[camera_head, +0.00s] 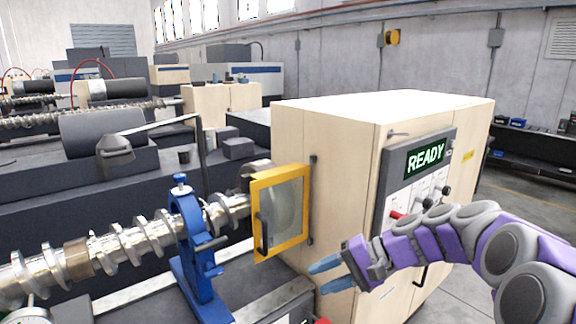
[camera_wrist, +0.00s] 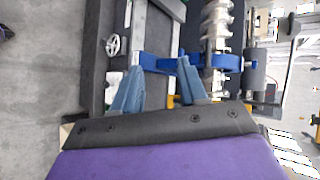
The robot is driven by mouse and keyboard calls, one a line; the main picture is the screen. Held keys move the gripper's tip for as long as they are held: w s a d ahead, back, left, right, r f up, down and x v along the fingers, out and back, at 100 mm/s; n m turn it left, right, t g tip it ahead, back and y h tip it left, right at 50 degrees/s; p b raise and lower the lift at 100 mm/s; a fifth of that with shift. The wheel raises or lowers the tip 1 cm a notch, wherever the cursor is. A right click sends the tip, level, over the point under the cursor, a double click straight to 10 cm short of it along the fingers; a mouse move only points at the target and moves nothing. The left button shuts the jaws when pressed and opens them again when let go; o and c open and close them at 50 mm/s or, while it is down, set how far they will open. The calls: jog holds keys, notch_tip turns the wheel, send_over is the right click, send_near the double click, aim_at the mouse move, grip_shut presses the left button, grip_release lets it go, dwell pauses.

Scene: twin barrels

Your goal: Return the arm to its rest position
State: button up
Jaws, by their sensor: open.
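My gripper (camera_head: 327,274) is at the end of my purple and grey arm, which reaches in from the right in the head view. Its blue fingers point left, in front of the beige machine cabinet (camera_head: 335,150). In the wrist view my gripper (camera_wrist: 158,82) shows two blue fingers spread apart with nothing between them. The arm is stretched out and bent, not folded. Part of the cabinet's front is hidden behind the arm.
A yellow-framed window guard (camera_head: 256,215) stands left of my gripper. The control panel (camera_head: 418,165) reads READY, close above my arm.

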jog(key=s+a+f+n+g+h, duration=0.1)
jog(key=s+a+f+h, duration=0.15)
jog(key=s, duration=0.65)
jog(key=s+a+f+n+g+h, duration=0.1)
jog(key=s+f+g+h, duration=0.15)
jog(key=s, duration=0.55)
jog(key=s+d+f+n+h+b, duration=0.1)
jog(key=s+d+f+h, duration=0.2)
jog(key=s, duration=0.5)
jog(key=s+d+f+h+b, duration=0.1)
jog(key=s+d+f+h, duration=0.2)
jog(key=s+d, duration=0.3)
jog(key=s+f, duration=0.1)
jog(key=s, duration=0.2)
jog(key=shift+f+n+h, duration=0.25)
jog(key=shift+n+h, duration=0.05)
jog(key=shift+n, duration=0.1)
jog(key=shift+s, duration=0.1)
